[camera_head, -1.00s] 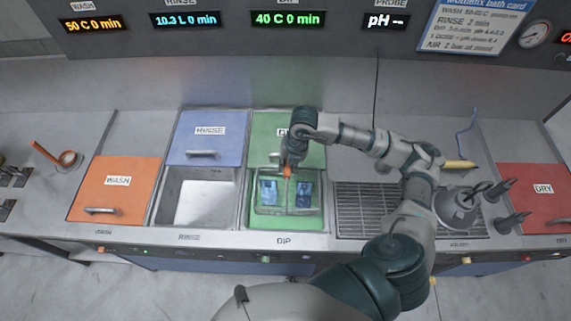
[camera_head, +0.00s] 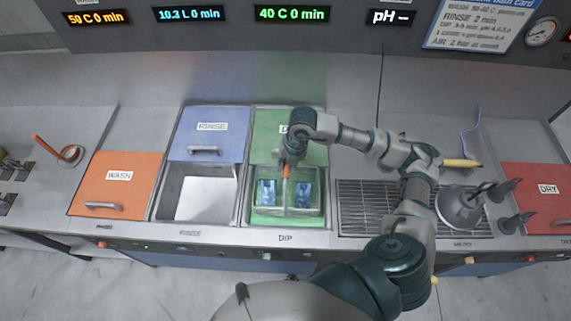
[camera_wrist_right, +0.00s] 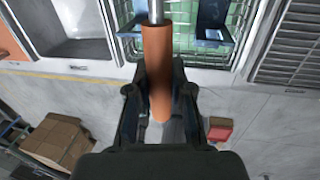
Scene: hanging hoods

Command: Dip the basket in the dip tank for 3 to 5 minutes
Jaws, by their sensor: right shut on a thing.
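The wire basket (camera_head: 268,208) is at the open dip tank (camera_head: 258,221), a green-lined basin, with two blue items in it. Its exact depth in the tank is hard to tell. My right gripper (camera_head: 287,164) is shut on the basket's orange handle, which stands upright above the tank. In the right wrist view the orange handle (camera_wrist_right: 157,65) runs between the fingers, with part of the basket (camera_wrist_right: 210,42) beyond. The dip display (camera_head: 292,14) reads 40 C 0 min. My left gripper is out of view.
The green dip lid (camera_head: 265,150) is slid back behind the tank. The rinse basin (camera_head: 197,197) to the left is open; the orange wash lid (camera_head: 117,185) is shut. A drain grate (camera_head: 365,205) and a grey funnel-like thing (camera_head: 459,208) lie to the right, beneath and beside my arm.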

